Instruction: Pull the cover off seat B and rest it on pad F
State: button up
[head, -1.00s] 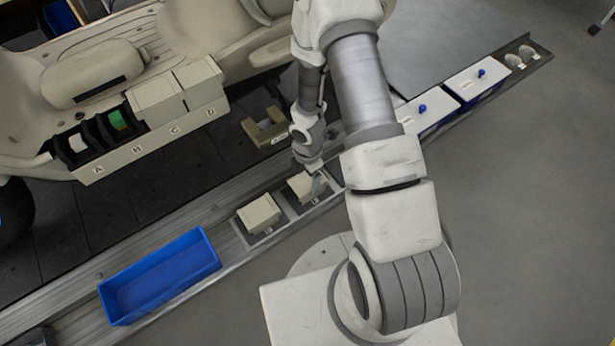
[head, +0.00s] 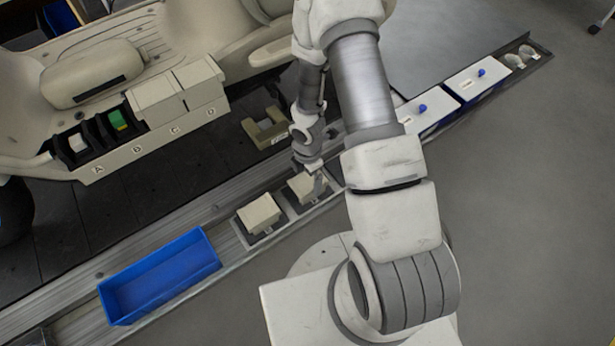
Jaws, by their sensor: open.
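Seat B (head: 119,123) is uncovered in the cream housing, with a green part showing inside its black socket. A cream cover (head: 301,190) sits on a dark pad (head: 326,202) on the conveyor, the right one of two such pads. The pad's letter is too small to read. My gripper (head: 316,178) is open, at the top of this cover. Whether its fingers touch the cover cannot be told. Another cream cover (head: 258,214) sits on the left pad (head: 265,238).
Seat A (head: 74,146) is also uncovered, while C (head: 160,102) and D (head: 200,83) have covers on. A blue tray (head: 160,276) lies at the conveyor's left. A cream bracket (head: 266,128) stands behind my gripper. White boxes with blue knobs (head: 478,82) stand at right.

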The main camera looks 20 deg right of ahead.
notch_tip(320, 180, up, 17)
jog(key=p, duration=0.7)
jog(key=s+d+r+m+t+h, duration=0.1)
jog(key=d+r+m, duration=0.1)
jog(key=r+m, duration=0.65)
jog(key=s+d+r+m+t+h, duration=0.1)
jog(key=d+r+m+t, duration=0.15)
jog(key=r, duration=1.15)
jog(key=s+a+r+m+t+y, duration=0.2)
jog(key=s+a+r+m, duration=0.2)
jog(key=s+r+m, duration=0.75)
notch_tip(320, 180, up, 18)
jog(key=p, duration=1.7)
jog(key=shift+s+a+r+n, duration=0.15)
jog(key=shift+a+r+n, duration=0.1)
jog(key=shift+n, duration=0.2)
